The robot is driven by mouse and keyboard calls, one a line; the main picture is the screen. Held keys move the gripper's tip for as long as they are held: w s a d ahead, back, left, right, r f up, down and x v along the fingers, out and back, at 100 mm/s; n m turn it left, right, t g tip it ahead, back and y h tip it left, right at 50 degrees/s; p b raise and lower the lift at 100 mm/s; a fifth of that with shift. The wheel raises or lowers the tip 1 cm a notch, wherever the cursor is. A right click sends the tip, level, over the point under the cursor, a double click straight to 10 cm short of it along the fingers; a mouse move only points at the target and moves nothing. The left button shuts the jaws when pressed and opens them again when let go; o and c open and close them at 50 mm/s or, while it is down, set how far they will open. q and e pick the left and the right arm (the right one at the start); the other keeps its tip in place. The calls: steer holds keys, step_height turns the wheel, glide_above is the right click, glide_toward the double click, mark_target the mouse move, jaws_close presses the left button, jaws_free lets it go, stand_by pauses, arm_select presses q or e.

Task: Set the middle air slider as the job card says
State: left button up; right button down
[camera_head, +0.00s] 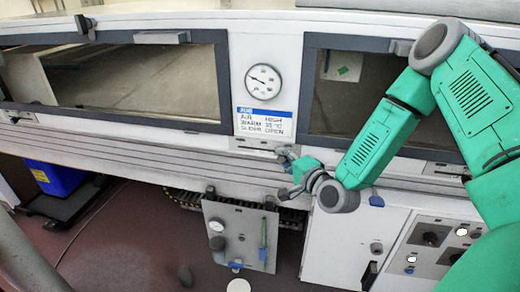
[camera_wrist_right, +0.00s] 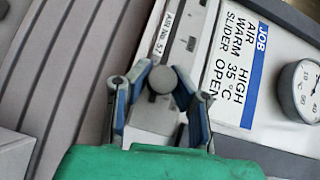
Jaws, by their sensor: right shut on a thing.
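The job card (camera_head: 265,121) is fixed between the two windows in the head view. In the wrist view the card (camera_wrist_right: 250,55) reads JOB, AIR HIGH, WARM 35 °C, SLIDER OPEN. The middle air slider is a plate (camera_wrist_right: 191,40) below the card with a tag beside it. Its round grey knob (camera_wrist_right: 160,80) sits between my right fingers. My right gripper (camera_head: 285,174), also in the wrist view (camera_wrist_right: 162,77), is shut on this knob. In the head view the fingers hide most of the knob. My left gripper is not in view.
A round gauge (camera_head: 263,81) is above the card. A switch cabinet (camera_head: 426,238) stands at the lower right.

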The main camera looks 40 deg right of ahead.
steer(key=shift+s+f, duration=0.25)
steer(key=shift+s, duration=0.25)
steer(key=shift+s+a, duration=0.1)
steer(key=shift+a, duration=0.05)
steer(key=shift+s+d, duration=0.1)
steer(key=shift+d, duration=0.1)
steer(key=c, duration=1.3)
jaws_free()
steer(key=shift+d, duration=0.1)
steer(key=shift+c, duration=0.2)
steer(key=shift+a+r, duration=0.25)
steer(key=shift+a, duration=0.1)
steer(key=s+a+r, duration=0.1)
steer(key=s, duration=1.1)
steer(key=shift+a+r, duration=0.15)
steer(key=shift+r, duration=0.05)
